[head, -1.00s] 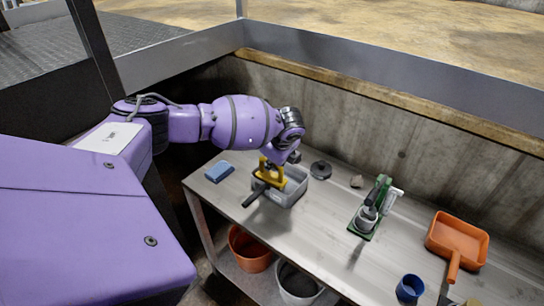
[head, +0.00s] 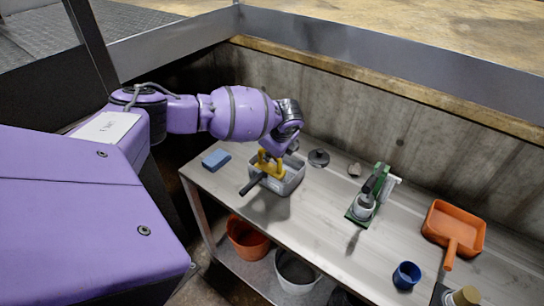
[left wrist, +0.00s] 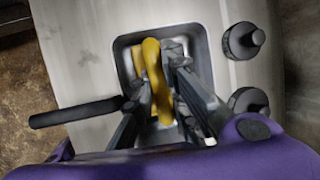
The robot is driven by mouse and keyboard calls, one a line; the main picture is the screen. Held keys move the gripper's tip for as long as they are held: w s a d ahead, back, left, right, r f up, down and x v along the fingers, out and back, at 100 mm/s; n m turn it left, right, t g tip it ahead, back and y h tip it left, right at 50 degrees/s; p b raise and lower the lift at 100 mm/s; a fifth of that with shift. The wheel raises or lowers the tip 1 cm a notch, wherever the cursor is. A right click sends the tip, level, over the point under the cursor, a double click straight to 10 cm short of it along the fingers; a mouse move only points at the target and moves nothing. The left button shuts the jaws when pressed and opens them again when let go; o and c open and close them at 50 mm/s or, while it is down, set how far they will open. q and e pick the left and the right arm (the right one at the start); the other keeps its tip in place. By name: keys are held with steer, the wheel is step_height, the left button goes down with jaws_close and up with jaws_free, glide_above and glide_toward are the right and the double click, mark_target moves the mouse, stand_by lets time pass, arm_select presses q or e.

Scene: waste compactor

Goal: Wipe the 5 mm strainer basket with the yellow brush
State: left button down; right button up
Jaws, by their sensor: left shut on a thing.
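The yellow brush (head: 264,166) is in my left gripper, which reaches down over a grey rectangular basket (head: 297,181) on the metal table. In the left wrist view the yellow part (left wrist: 152,62) lies between the fingers of my left gripper (left wrist: 160,78), inside the outline of the grey basket (left wrist: 204,50). A black handle (head: 250,186) sticks out beyond the basket's near left side. It also shows in the left wrist view (left wrist: 75,112); the fingers hide what it joins. I cannot tell whether the brush touches the basket's bottom. My right gripper is not in view.
A blue sponge (head: 215,159) lies left of the basket; a black disc (head: 318,158) lies behind it. A green stand (head: 366,192), orange dustpan (head: 453,228) and blue cup (head: 406,275) stand to the right. Buckets sit on the lower shelf. A concrete wall (head: 370,125) runs behind the table.

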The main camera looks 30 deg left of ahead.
arm_select(q)
steer(key=shift+a, duration=0.3)
steer(key=shift+a+r, duration=0.1)
steer(key=shift+r, duration=0.15)
step_height(320, 180, up, 3)
steer(key=shift+f+p, duration=0.1)
steer(key=shift+p, duration=0.3)
steer(key=shift+d+r, duration=0.2)
steer(key=shift+r, duration=0.8)
steer(key=shift+a+r, duration=0.1)
steer(key=shift+r, duration=0.65)
steer(key=shift+s+r, duration=0.1)
steer(key=shift+r, duration=0.6)
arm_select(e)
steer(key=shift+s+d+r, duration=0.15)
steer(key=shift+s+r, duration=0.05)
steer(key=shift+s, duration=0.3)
